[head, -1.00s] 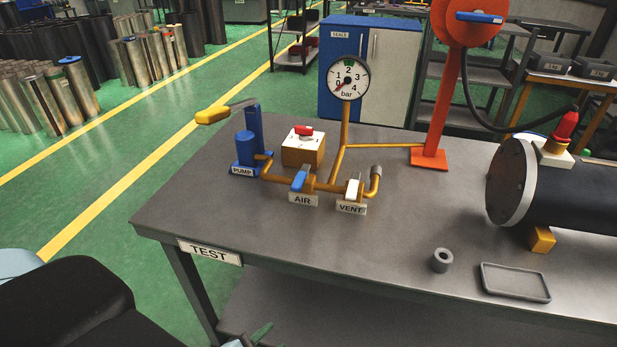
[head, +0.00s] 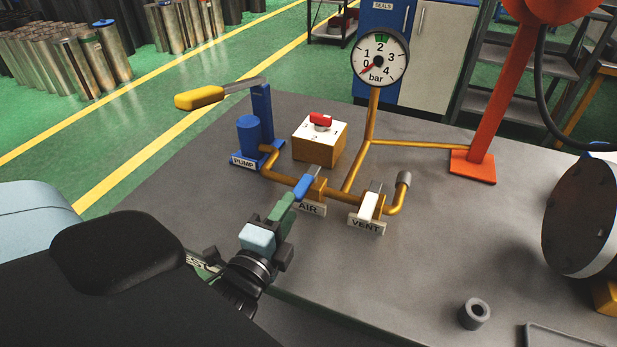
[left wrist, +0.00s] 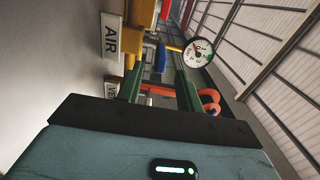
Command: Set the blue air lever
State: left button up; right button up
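The blue air lever (head: 303,187) sits on the brass valve behind the AIR label (head: 310,208). It slants toward the table's front. My left gripper (head: 287,201) is just in front of it, fingers pointing at it. In the left wrist view the two green fingers (left wrist: 160,70) are apart, and the blue lever (left wrist: 161,56) shows in line with the gap between them. I cannot tell whether they touch it. My right gripper is not in view.
The white vent lever (head: 369,205) stands close to the right. A box with a red knob (head: 320,142), the blue pump (head: 249,135) and the gauge (head: 379,58) are behind. A grey ring (head: 474,313) lies front right. The table front centre is clear.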

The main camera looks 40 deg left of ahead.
aim_at(309, 178)
pick_arm(q)
jog(key=shift+p+x, duration=0.5)
jog(key=shift+x, duration=3.2)
jog(key=shift+c, duration=0.2)
grip_shut()
